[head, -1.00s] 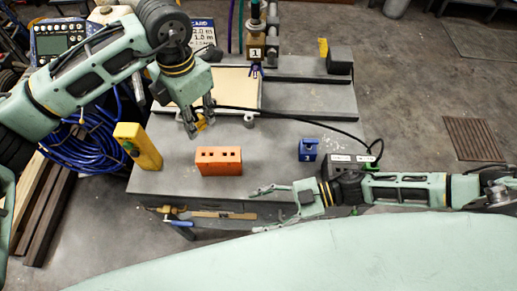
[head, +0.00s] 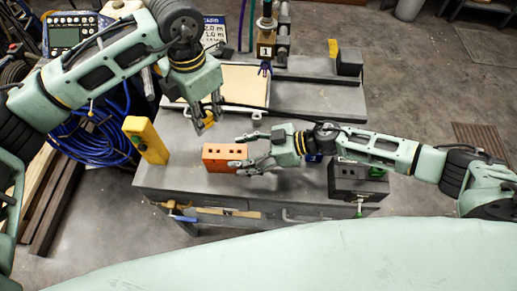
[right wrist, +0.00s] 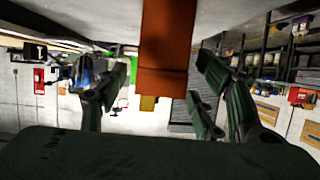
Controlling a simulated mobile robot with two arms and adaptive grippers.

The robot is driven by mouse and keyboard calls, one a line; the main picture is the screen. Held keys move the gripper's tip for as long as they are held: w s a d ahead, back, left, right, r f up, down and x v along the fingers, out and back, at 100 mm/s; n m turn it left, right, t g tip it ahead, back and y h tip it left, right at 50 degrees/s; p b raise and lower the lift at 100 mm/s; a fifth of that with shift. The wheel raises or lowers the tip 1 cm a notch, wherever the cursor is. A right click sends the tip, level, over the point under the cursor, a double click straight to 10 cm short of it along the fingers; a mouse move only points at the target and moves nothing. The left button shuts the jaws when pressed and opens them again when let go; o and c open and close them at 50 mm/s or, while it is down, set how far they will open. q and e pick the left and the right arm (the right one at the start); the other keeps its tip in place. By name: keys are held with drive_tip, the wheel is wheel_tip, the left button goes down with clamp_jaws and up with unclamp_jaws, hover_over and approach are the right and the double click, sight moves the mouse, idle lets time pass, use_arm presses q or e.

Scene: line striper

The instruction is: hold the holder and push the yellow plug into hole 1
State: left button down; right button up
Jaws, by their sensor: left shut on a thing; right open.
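The holder (head: 219,163), an orange block with holes in its top, sits on the grey table; the hole numbers cannot be read. My left gripper (head: 206,124) is shut on the yellow plug (head: 209,118) above the table, just behind the holder in the head view and apart from it. My right gripper (head: 236,151) is open, with its fingers on either side of the holder's right end. In the right wrist view the holder (right wrist: 166,45) shows between the spread fingers; contact cannot be told.
A yellow block (head: 146,139) stands left of the holder. A dark box (head: 357,181) is at the table's right, and a blue piece (head: 314,157) is partly hidden behind my right arm. A pale board (head: 243,86) lies behind. Blue cable (head: 98,140) is coiled at left.

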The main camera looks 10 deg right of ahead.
sight(227, 156)
drive_tip(key=shift+x, duration=2.7)
drive_tip(key=shift+c, duration=0.4)
clamp_jaws()
use_arm(q)
drive_tip(key=m, duration=0.1)
drive_tip(key=f+m, duration=0.1)
drive_tip(key=m, duration=0.1)
drive_tip(key=f+m, duration=0.1)
drive_tip(key=m, duration=0.2)
drive_tip(key=f+m, duration=0.1)
drive_tip(key=m, duration=0.2)
drive_tip(key=shift+f, duration=0.3)
drive_tip(key=shift+f+m, duration=0.2)
drive_tip(key=shift+m, duration=0.1)
use_arm(e)
drive_tip(key=shift+f, duration=0.1)
